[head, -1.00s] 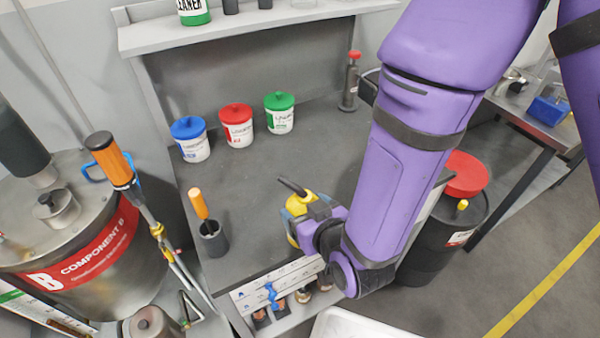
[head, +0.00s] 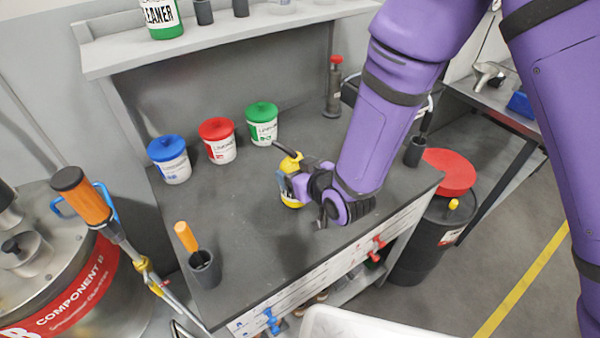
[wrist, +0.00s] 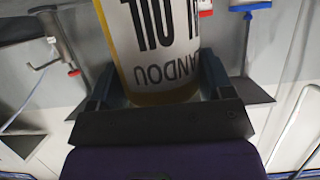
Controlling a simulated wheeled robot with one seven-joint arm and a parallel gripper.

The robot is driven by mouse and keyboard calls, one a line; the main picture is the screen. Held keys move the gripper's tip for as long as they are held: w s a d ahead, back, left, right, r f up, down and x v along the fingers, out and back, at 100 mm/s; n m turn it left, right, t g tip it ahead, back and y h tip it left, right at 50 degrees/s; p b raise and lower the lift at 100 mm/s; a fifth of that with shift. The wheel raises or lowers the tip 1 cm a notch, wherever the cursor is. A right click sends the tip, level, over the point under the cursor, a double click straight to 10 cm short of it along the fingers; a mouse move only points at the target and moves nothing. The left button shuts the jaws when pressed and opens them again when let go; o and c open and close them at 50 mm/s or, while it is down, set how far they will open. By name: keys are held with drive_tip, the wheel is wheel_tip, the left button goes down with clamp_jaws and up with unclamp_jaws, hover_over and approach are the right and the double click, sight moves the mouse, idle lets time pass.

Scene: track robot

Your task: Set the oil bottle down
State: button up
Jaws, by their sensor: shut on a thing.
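The oil bottle (head: 291,190) is yellow with a black spout and a white label. In the head view it is over the grey worktop, near its middle. My gripper (head: 300,187) is shut on it from the right side, and my wrist hides part of it. In the wrist view the label of the oil bottle (wrist: 160,40) shows large between the two fingers of my gripper (wrist: 158,85). I cannot tell whether the bottle's base touches the worktop (head: 240,240).
Blue (head: 170,160), red (head: 217,141) and green-lidded tubs (head: 262,124) stand behind the bottle. A dark cup (head: 205,268) with an orange-handled tool is at front left. A red-topped dark bottle (head: 333,88) stands at the back. The worktop left of the bottle is clear.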

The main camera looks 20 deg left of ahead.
drive_tip(key=w, duration=0.3)
drive_tip(key=shift+w+f, duration=0.1)
drive_tip(key=shift+f, duration=1.8)
drive_tip(key=shift+f, duration=0.1)
drive_tip(key=o, duration=1.2)
drive_tip(key=shift+d+r, duration=0.1)
drive_tip(key=shift+r, duration=0.1)
drive_tip(key=v, duration=1.1)
drive_tip(key=shift+s+d+r, duration=0.15)
drive_tip(key=shift+s+d, duration=0.05)
drive_tip(key=shift+s, duration=0.05)
